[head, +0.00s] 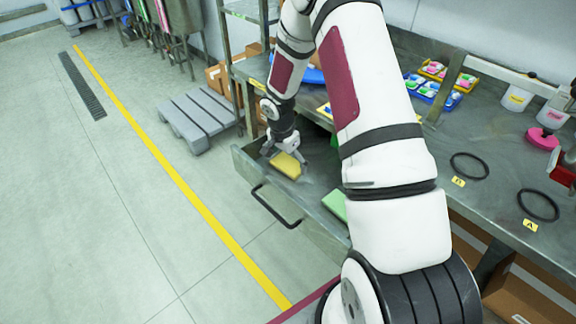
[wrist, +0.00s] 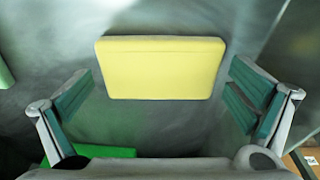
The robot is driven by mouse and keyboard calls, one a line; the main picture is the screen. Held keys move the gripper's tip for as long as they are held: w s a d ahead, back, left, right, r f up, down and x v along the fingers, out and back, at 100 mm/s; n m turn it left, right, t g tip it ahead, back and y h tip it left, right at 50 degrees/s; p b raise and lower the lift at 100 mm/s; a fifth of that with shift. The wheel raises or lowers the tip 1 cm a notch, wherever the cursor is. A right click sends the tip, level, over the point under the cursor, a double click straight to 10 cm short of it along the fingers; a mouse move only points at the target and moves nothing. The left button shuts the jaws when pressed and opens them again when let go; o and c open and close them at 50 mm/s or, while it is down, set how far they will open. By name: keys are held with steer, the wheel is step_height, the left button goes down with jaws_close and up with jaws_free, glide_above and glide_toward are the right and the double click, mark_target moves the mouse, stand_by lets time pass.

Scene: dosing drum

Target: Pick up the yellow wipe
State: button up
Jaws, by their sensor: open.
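The yellow wipe (head: 286,165) is a flat rectangular pad lying in the open metal drawer (head: 252,172). In the wrist view the yellow wipe (wrist: 160,68) lies flat, upper middle, its long side across the picture. My gripper (head: 287,150) reaches down into the drawer at the wipe. In the wrist view my gripper (wrist: 160,100) is open, with one teal-padded finger on each side of the wipe and a gap at both ends. I cannot tell how high the fingertips are above the drawer floor.
A green wipe (head: 335,205) lies nearer the drawer front, and a green item (wrist: 95,153) shows low in the wrist view. The drawer handle (head: 277,207) sticks out over the floor. The steel bench (head: 490,205) holds black rings (head: 470,166) and trays (head: 433,90).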

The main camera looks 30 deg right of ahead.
mark_target(289, 162)
steer(key=c, duration=0.6)
steer(key=shift+r, duration=0.55)
step_height(289, 162, up, 2)
steer(key=shift+w+r, duration=0.1)
steer(key=shift+r, duration=0.05)
steer(key=shift+s+r, duration=0.2)
steer(key=shift+s, duration=0.45)
steer(key=s, duration=1)
steer(key=s+a+r, duration=0.1)
steer(key=s, duration=0.4)
steer(key=shift+r, duration=0.1)
steer(key=shift+o, duration=0.2)
steer(key=shift+w, duration=0.1)
